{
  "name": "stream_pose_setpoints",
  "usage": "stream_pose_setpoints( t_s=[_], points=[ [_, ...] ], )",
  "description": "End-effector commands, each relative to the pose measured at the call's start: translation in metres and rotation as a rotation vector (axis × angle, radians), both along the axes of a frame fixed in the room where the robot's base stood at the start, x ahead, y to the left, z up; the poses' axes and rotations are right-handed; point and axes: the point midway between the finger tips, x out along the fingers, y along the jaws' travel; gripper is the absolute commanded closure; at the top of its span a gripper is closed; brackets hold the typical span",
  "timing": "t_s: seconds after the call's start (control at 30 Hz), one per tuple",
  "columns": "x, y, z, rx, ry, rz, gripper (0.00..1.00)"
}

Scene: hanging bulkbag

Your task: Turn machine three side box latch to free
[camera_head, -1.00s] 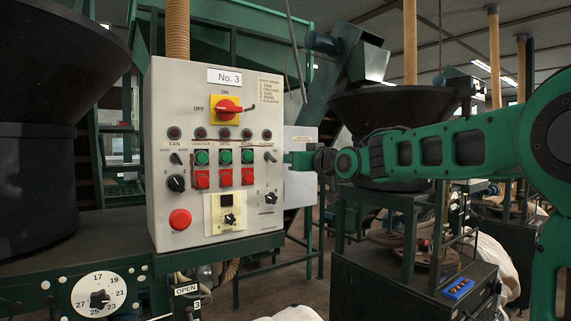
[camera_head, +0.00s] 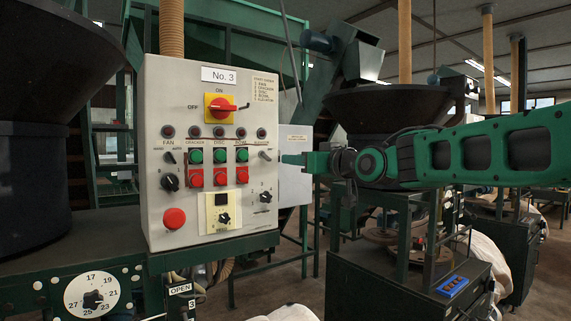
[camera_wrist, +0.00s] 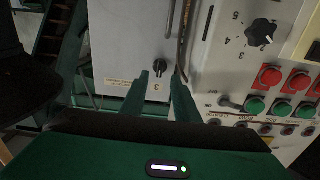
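The No. 3 control panel (camera_head: 210,150) stands at the left in the head view. The pale side box (camera_head: 295,192) sits just behind its right edge, and it also shows in the wrist view (camera_wrist: 115,50). Its black latch knob (camera_wrist: 161,65) has a "3" label below it. My gripper (camera_wrist: 161,82) is open, its two green fingers apart and empty, with the latch seen between and just beyond the tips. Contact with the knob does not show. In the head view my gripper (camera_head: 292,159) is in front of the side box and hides the latch.
The panel's knobs and buttons (camera_wrist: 270,78) lie close to the right of my fingers in the wrist view. A dark cable (camera_wrist: 184,40) hangs between side box and panel. A black hopper (camera_head: 385,105) and its stand are behind my arm.

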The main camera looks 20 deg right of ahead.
Motion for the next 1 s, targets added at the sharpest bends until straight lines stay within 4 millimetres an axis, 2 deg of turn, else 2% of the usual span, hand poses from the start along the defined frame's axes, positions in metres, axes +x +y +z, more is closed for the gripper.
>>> stream_pose_setpoints(
  t_s=[0.1, 0.3, 0.8, 0.87, 0.93, 1.0],
  points=[
    [-0.018, -0.006, 0.0, 0.0, 0.0, -0.001, 0.72],
    [-0.033, -0.011, -0.001, -0.001, 0.002, -0.001, 0.72],
    [-0.035, -0.012, -0.001, -0.001, 0.003, -0.001, 0.72],
    [-0.036, -0.014, -0.005, -0.003, 0.014, -0.007, 0.72],
    [-0.038, -0.02, -0.018, -0.008, 0.051, -0.022, 0.72],
    [-0.043, -0.032, -0.042, -0.018, 0.121, -0.053, 0.72]
  ],
)
